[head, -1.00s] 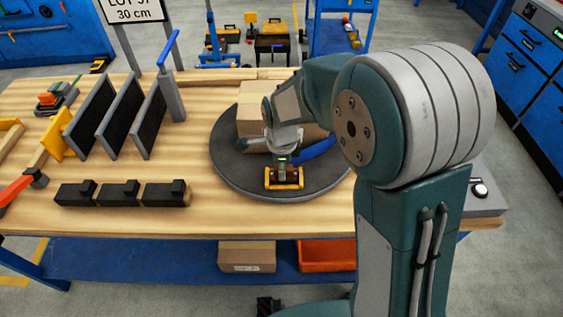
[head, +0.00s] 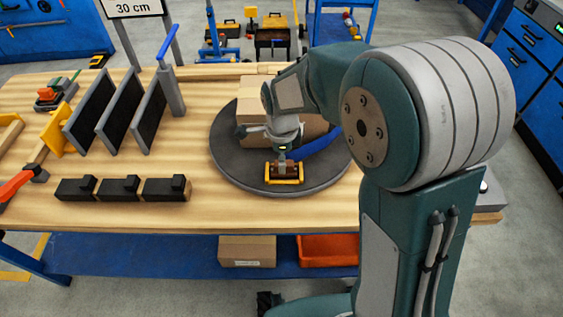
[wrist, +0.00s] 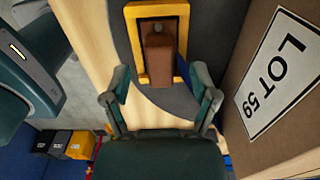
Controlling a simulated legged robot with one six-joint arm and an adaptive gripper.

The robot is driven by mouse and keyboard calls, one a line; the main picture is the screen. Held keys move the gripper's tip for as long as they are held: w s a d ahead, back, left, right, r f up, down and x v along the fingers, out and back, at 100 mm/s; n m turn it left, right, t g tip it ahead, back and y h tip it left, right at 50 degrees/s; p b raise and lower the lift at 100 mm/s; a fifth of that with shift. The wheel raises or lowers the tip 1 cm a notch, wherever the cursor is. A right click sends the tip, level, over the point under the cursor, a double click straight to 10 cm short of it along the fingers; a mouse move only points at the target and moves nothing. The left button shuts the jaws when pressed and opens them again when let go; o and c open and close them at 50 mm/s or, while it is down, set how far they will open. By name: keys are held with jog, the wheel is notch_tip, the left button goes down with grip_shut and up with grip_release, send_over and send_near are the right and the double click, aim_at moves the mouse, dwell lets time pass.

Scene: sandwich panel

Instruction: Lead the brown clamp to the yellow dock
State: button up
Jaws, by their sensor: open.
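The brown clamp (head: 284,168) sits in the yellow dock (head: 300,175) on the round dark turntable (head: 232,169). In the wrist view the brown clamp (wrist: 159,58) lies within the yellow dock's frame (wrist: 134,45), just beyond my fingertips. My gripper (head: 283,152) is above and behind the dock in the head view. In the wrist view my gripper (wrist: 160,97) has its two fingers spread wide, with nothing between them. The clamp looks clear of both fingers. The underside of the clamp is hidden.
A cardboard box (head: 252,110) stands on the turntable close behind my gripper; its LOT 59 label (wrist: 285,68) is at the right in the wrist view. A blue curved piece (head: 318,150) lies beside the dock. Black blocks (head: 119,188) and upright dark panels (head: 120,108) stand left.

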notch_tip(320, 180, up, 10)
jog(key=shift+f, duration=0.2)
dwell(0.3)
jog(key=s+d+r+n+t, duration=0.2)
jog(key=s+d+n, duration=0.4)
jog(key=s+n, duration=0.3)
jog(key=s+d+r+n+t, duration=0.3)
jog(key=s+d+n, duration=0.3)
jog(key=s+n, duration=0.3)
jog(key=shift+s+d+r+t, duration=0.35)
jog(key=shift+s+r, duration=0.25)
jog(key=shift+r, duration=0.25)
